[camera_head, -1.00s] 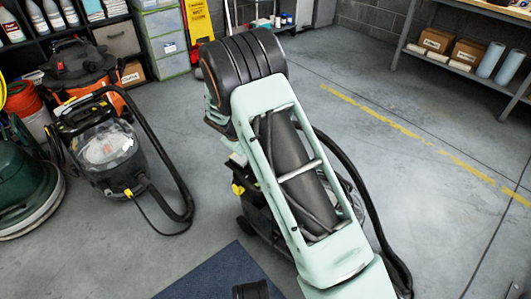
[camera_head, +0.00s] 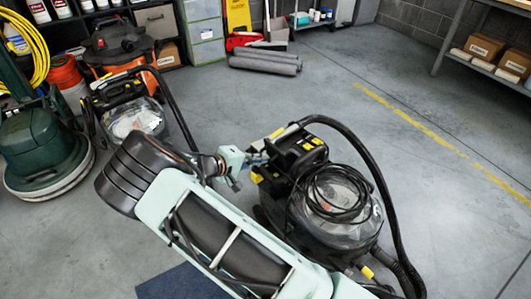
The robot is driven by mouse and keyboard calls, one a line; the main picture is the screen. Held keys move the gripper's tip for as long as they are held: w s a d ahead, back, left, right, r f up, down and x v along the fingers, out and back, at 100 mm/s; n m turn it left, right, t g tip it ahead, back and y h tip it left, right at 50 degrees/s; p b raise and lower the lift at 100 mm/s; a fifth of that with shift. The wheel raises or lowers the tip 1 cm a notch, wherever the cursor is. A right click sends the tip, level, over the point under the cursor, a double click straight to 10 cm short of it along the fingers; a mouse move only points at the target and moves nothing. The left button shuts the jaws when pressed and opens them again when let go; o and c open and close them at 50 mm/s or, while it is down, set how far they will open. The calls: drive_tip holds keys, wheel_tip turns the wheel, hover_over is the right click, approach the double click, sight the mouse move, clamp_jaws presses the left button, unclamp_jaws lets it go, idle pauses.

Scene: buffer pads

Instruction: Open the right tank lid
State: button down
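The right machine is a black carpet extractor with a clear tank (camera_head: 335,210) and a coiled black cord on top. It stands in the middle right of the head view. Its black upper housing (camera_head: 290,150) has yellow parts. I cannot make out which part is the right tank lid or whether it is open. My gripper (camera_head: 246,164) is at the left side of the upper housing, close to it. Its fingers are small and partly hidden, so I cannot tell whether they touch or grip anything. My arm hides the machine's lower left.
A second extractor with a clear tank (camera_head: 137,118) stands to the left. A green floor machine (camera_head: 42,150) is at the far left. Grey rolls (camera_head: 265,62) lie at the back. A blue mat (camera_head: 188,283) is at the front. The floor at right is clear.

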drive_tip(key=shift+s+d+f+t+h, duration=0.15)
drive_tip(key=shift+s+f+h, duration=0.1)
drive_tip(key=shift+f, duration=0.3)
drive_tip(key=shift+s+d+f+t+h, duration=0.1)
drive_tip(key=shift+s+d+f+h, duration=0.15)
drive_tip(key=shift+f, duration=0.35)
drive_tip(key=shift+s+d+f+t+h, duration=0.1)
drive_tip(key=shift+s+f+t+h, duration=0.15)
drive_tip(key=shift+f, duration=0.3)
drive_tip(key=c, duration=2.6)
unclamp_jaws()
drive_tip(key=shift+w+f, duration=0.1)
drive_tip(key=shift+f, duration=0.2)
drive_tip(key=shift+o, duration=1.4)
drive_tip(key=shift+w, duration=0.15)
drive_tip(key=shift+o, duration=1.4)
drive_tip(key=shift+r, duration=0.25)
drive_tip(key=shift+a+r, duration=0.1)
drive_tip(key=shift+a, duration=0.05)
drive_tip(key=v, duration=1.2)
